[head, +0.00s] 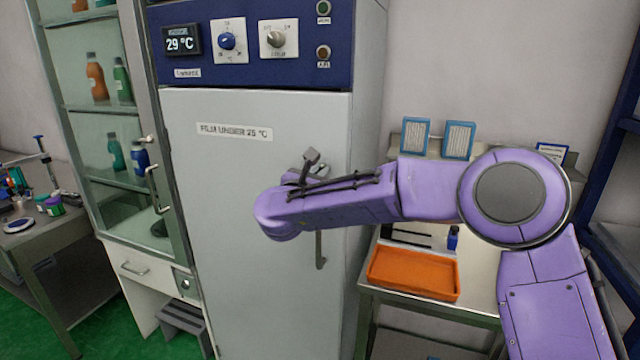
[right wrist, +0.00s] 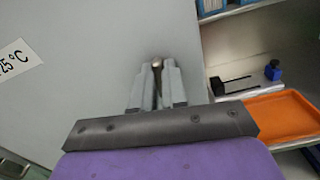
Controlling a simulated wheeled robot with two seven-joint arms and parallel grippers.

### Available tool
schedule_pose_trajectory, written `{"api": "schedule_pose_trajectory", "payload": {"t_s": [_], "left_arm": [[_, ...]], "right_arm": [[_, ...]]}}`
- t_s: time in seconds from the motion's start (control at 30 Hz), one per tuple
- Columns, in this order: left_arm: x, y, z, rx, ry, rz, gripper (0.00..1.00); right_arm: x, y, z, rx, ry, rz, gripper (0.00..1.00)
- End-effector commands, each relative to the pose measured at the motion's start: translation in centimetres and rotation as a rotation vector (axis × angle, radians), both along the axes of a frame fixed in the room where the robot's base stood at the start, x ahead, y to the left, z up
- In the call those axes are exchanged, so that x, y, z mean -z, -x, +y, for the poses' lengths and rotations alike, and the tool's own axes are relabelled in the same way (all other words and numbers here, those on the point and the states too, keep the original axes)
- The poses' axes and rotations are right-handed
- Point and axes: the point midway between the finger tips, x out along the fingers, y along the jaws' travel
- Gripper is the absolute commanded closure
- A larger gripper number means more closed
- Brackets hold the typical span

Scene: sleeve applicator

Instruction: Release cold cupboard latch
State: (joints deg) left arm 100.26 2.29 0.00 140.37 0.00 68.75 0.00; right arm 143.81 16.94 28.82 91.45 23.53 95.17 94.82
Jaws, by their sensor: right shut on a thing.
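The cold cupboard (head: 250,200) stands upright with its pale door closed. Below my right forearm, the lower part of a vertical metal handle (head: 320,250) shows on the door; its upper part is hidden behind my arm. In the right wrist view, my right gripper (right wrist: 157,88) is against the pale door, with its fingers closed around a small metal piece (right wrist: 157,62), which looks like part of the latch or handle. In the head view my purple wrist covers the fingers. My left gripper is in neither view.
A blue panel (head: 250,70) above the door has two dials and a display reading 29 °C. A glass cabinet (head: 110,130) with bottles stands at left. An orange tray (head: 415,273) sits on a side table at right, beneath my right arm.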

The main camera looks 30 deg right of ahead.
Motion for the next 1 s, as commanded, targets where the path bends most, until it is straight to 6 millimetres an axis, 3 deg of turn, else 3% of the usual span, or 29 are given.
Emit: {"api": "schedule_pose_trajectory", "payload": {"t_s": [0.03,0.1,0.47,0.5,0.57,0.87,1.0], "left_arm": [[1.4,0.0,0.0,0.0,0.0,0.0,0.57],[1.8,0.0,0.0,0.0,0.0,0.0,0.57],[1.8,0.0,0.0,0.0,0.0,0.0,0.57],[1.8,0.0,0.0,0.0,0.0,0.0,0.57],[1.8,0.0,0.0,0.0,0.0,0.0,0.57],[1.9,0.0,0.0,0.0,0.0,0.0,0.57],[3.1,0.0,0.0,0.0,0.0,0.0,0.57]], "right_arm": [[0.7,0.0,0.0,0.0,0.031,0.03,1.0],[0.5,0.0,0.0,0.001,0.069,0.074,1.0],[0.0,0.0,0.0,0.001,0.107,0.116,1.0],[0.0,0.0,0.0,0.001,0.107,0.116,0.81],[0.0,0.0,0.0,0.001,0.107,0.116,0.62],[0.1,0.0,0.1,0.0,0.106,0.115,0.62],[0.4,1.3,1.6,-0.003,0.106,0.111,0.62]]}}
